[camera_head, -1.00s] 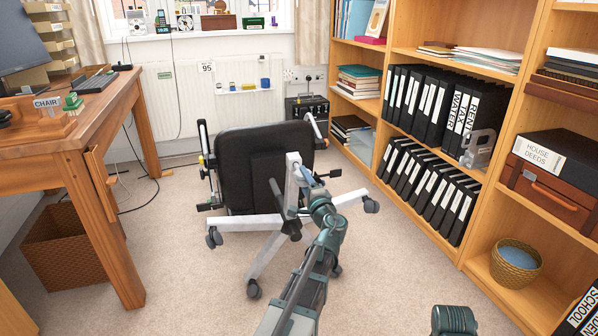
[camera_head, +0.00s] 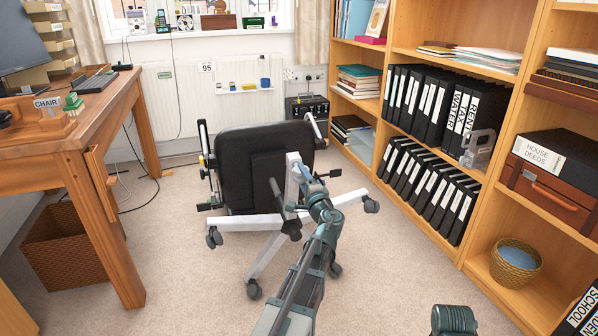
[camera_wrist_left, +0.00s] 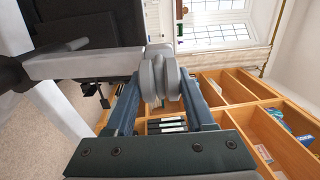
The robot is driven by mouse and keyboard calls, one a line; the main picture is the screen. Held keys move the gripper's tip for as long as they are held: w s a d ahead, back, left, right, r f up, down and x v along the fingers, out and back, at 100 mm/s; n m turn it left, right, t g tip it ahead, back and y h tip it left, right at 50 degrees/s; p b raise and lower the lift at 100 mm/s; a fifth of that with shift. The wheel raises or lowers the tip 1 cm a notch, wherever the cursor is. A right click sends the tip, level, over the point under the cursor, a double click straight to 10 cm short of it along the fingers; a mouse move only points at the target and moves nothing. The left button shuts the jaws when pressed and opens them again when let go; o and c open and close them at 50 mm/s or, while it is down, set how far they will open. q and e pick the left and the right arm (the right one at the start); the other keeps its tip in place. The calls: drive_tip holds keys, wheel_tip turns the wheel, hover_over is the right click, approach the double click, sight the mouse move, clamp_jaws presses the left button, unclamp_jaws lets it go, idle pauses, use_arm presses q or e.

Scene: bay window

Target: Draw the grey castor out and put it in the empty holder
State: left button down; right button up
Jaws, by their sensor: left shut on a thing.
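The office chair (camera_head: 262,165) lies tipped over on the carpet, with its silver legs (camera_head: 268,258) and dark castors (camera_head: 254,289) showing. In the left wrist view the grey castor (camera_wrist_left: 160,78) sits between the two fingers of my left gripper (camera_wrist_left: 166,92), which is shut on it. The castor is at the end of a silver leg (camera_wrist_left: 85,65); I cannot tell whether its stem is still in the leg. In the head view my left gripper (camera_head: 308,178) is at the upper leg end and the castor is hard to make out. I cannot pick out the empty holder for certain. My right gripper is out of view.
The wooden desk (camera_head: 75,140) at left bears a wooden tray (camera_head: 35,128) with a CHAIR sign (camera_head: 47,103). A wicker bin (camera_head: 65,245) stands under the desk. A bookcase (camera_head: 440,235) with black binders lines the right. Carpet between chair and desk is mostly clear.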

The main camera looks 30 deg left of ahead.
use_arm(q)
drive_tip(key=shift+w+a, duration=0.3)
drive_tip(key=shift+c, duration=0.9)
unclamp_jaws()
drive_tip(key=shift+s, duration=0.1)
drive_tip(key=v, duration=0.9)
drive_tip(key=shift+b, duration=0.4)
